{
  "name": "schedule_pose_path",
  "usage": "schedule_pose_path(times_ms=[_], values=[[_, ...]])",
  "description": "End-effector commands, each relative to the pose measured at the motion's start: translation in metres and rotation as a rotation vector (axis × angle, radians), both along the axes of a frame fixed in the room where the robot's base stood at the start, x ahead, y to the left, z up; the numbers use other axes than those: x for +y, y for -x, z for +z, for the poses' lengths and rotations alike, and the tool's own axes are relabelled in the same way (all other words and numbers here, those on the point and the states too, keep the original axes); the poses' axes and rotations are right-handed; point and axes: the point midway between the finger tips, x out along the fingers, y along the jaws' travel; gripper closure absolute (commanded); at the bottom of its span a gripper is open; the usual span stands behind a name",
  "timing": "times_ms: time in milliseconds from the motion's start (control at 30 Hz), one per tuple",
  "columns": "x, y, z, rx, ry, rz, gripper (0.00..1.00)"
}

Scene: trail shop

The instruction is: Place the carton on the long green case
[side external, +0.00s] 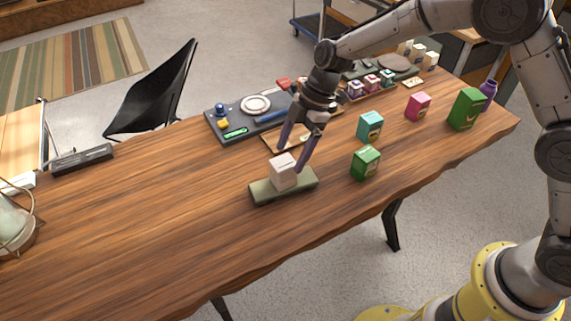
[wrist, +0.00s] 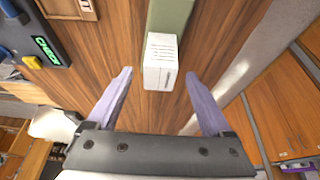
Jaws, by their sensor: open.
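A small white carton (side external: 283,172) stands upright on the long green case (side external: 267,192), near the middle of its top. In the wrist view the carton (wrist: 161,62) sits ahead of my fingers, with the green case (wrist: 170,14) extending away behind it. My gripper (side external: 290,160) is open and empty, its two purple fingers close to the carton in the side view. In the wrist view my gripper (wrist: 160,85) shows a wide gap between the fingertips, and neither finger touches the carton.
A green box (side external: 365,163), a teal box (side external: 370,126), a pink box (side external: 418,107) and a taller green box (side external: 466,109) stand to the right.

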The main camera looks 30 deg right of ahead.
Motion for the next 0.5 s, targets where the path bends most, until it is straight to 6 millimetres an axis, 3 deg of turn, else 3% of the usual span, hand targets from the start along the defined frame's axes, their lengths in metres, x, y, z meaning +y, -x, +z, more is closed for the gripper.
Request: schedule_pose_path(times_ms=[200, 500], values=[[-0.016, -0.001, 0.038, -0.002, -0.001, -0.002, 0.16], [-0.024, 0.0, 0.058, 0.001, 0.0, 0.0, 0.16]])
